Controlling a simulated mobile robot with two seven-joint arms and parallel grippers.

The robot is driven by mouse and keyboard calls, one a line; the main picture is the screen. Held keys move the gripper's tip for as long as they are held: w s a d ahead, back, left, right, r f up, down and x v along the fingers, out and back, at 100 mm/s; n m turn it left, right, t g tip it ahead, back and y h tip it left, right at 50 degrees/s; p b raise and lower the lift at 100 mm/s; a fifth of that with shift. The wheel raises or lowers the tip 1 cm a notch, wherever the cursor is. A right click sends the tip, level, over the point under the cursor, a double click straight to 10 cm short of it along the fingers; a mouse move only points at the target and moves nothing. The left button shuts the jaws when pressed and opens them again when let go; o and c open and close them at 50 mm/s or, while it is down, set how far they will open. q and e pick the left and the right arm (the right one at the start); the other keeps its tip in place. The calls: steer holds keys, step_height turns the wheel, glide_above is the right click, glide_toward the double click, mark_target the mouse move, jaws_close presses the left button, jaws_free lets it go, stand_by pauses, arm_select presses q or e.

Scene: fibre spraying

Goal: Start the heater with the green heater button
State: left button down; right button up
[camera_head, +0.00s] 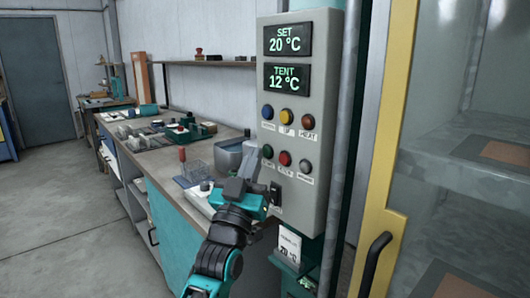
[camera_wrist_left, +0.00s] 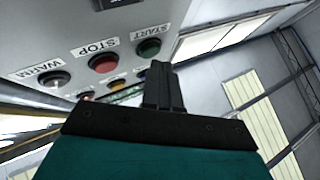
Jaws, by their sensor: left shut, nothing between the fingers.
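A grey control panel (camera_head: 294,130) carries two displays, reading SET 20 °C and TENT 12 °C, and two rows of round buttons. The green button (camera_head: 267,151) is at the left of the lower row. In the left wrist view the green button (camera_wrist_left: 149,47) is labelled START, beside a red STOP button (camera_wrist_left: 104,62) and a pale WARM button (camera_wrist_left: 55,79). My left gripper (camera_head: 251,166) is shut and empty, in front of the panel's lower left side. In the wrist view its fingertips (camera_wrist_left: 161,68) appear just below the green button; I cannot tell if they touch.
A black switch (camera_head: 275,194) sits low on the panel, with a white tag (camera_head: 289,245) below it. A workbench (camera_head: 165,170) with several items stands behind on the left. A yellow-framed glazed door (camera_head: 385,150) is at the right. The floor (camera_head: 60,220) at left is clear.

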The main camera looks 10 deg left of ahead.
arm_select(q)
steer(key=shift+w+d, duration=0.3)
steer(key=shift+w, duration=0.05)
stand_by(0.7)
steer(key=shift+s+a, duration=0.1)
stand_by(0.4)
steer(key=shift+s+a+p, duration=0.4)
steer(key=shift+s+a, duration=0.05)
steer(key=shift+s, duration=0.1)
steer(key=s+a+p, duration=0.1)
steer(key=s, duration=0.1)
steer(key=s+a+p, duration=0.1)
steer(key=s+a, duration=0.1)
stand_by(0.3)
steer(key=shift+f, duration=0.1)
stand_by(0.4)
